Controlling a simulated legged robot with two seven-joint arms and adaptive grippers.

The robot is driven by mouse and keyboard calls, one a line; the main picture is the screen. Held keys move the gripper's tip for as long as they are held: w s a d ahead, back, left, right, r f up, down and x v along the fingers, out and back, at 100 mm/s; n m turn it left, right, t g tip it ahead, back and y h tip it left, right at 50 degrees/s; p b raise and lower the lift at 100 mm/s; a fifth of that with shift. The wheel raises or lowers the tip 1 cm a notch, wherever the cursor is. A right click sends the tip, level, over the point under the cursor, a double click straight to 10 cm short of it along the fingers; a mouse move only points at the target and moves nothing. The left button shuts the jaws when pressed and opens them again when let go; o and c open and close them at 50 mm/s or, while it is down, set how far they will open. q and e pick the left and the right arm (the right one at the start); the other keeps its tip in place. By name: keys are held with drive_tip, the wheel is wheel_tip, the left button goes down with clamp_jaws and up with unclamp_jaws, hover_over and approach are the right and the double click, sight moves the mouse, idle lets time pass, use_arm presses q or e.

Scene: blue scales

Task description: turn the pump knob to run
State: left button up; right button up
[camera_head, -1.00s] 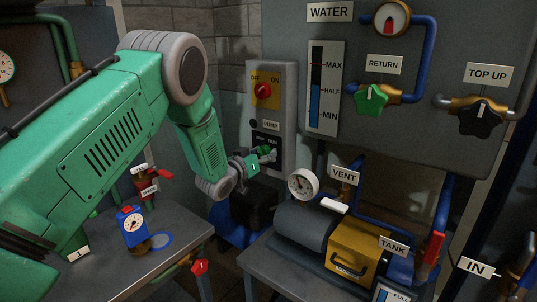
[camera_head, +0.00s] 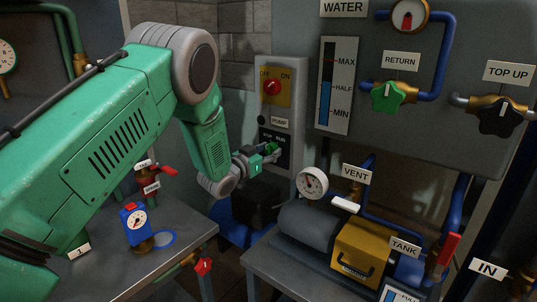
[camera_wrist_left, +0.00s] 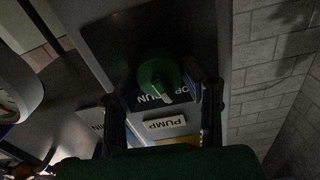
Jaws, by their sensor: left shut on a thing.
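The green pump knob (camera_head: 271,148) sits on the dark STOP/RUN plate of the grey control box (camera_head: 284,112), below the PUMP label (camera_head: 279,122). My left gripper (camera_head: 266,155) reaches it from the left and is shut on it. In the left wrist view the round green knob (camera_wrist_left: 158,76) lies between my two dark fingers, part of it hidden by them. There the plate's lettering is upside down, with RUN at left and STOP at right. A white mark on the knob shows near the lettering, but I cannot tell its exact setting. My right gripper is not in view.
A red OFF/ON knob (camera_head: 271,87) is above on the same box. A gauge (camera_head: 313,183) and a yellow unit (camera_head: 362,252) stand on the right bench. A blue gauge device (camera_head: 134,222) stands on the left bench. Green RETURN (camera_head: 388,97) and black TOP UP (camera_head: 499,116) valves are at right.

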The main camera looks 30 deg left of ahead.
use_arm(q)
drive_tip(key=m, duration=0.1)
drive_tip(key=m+b, duration=0.1)
drive_tip(key=m, duration=0.1)
drive_tip(key=shift+d+f, duration=0.2)
drive_tip(key=shift+f, duration=0.2)
drive_tip(key=shift+s+a+m+b, duration=0.1)
drive_tip(key=shift+a+m+b, duration=0.1)
drive_tip(key=shift+m+b, duration=0.8)
drive_tip(key=shift+d+m+b, duration=0.1)
drive_tip(key=shift+m+b, duration=0.4)
drive_tip(key=shift+m, duration=1.3)
drive_tip(key=o, duration=1.1)
drive_tip(key=shift+o, duration=0.2)
drive_tip(key=shift+r, duration=0.1)
drive_tip(key=shift+r, duration=0.1)
